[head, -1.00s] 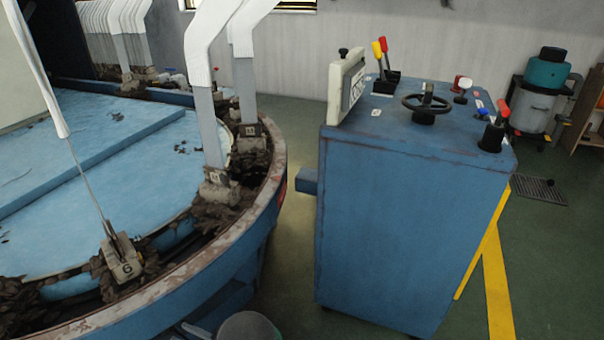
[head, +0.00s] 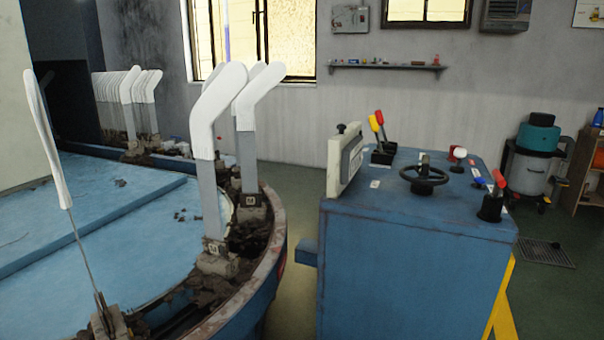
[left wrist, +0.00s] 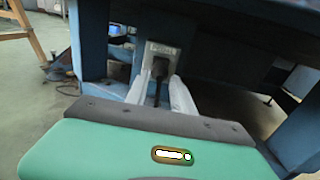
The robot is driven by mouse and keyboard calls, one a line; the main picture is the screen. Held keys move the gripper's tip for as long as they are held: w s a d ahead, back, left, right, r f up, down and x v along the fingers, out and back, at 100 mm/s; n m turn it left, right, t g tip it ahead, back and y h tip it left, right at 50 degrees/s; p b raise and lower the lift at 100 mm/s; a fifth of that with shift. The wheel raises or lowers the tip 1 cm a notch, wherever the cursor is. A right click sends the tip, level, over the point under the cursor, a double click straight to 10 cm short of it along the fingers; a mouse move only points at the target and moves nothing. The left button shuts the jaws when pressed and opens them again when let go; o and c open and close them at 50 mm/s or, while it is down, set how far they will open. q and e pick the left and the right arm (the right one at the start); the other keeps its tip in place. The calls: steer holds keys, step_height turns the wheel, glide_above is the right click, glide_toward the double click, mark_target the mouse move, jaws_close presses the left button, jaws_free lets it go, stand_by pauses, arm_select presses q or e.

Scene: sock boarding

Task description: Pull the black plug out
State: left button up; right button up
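In the left wrist view, the black plug (left wrist: 160,68) sits in a pale socket box (left wrist: 163,48) under a blue frame. A dark cord hangs down from the plug. My left gripper (left wrist: 159,80) points at the socket, with one pale finger on each side of the plug and cord. The fingers look apart, with gaps beside the plug; I see no clear contact. The plug, socket and left gripper do not show in the head view. My right gripper is in neither view.
In the wrist view, a blue leg (left wrist: 90,45) stands left of the socket and a slanted blue beam (left wrist: 300,135) lies at right. The head view shows a blue control cabinet (head: 415,270) with levers and a handwheel (head: 424,175), beside a round blue machine with white sock forms (head: 215,105).

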arm_select(q)
steer(key=shift+x, duration=2.2)
steer(key=shift+d, duration=0.15)
steer(key=shift+s, duration=0.1)
steer(key=shift+c, duration=0.3)
jaws_close()
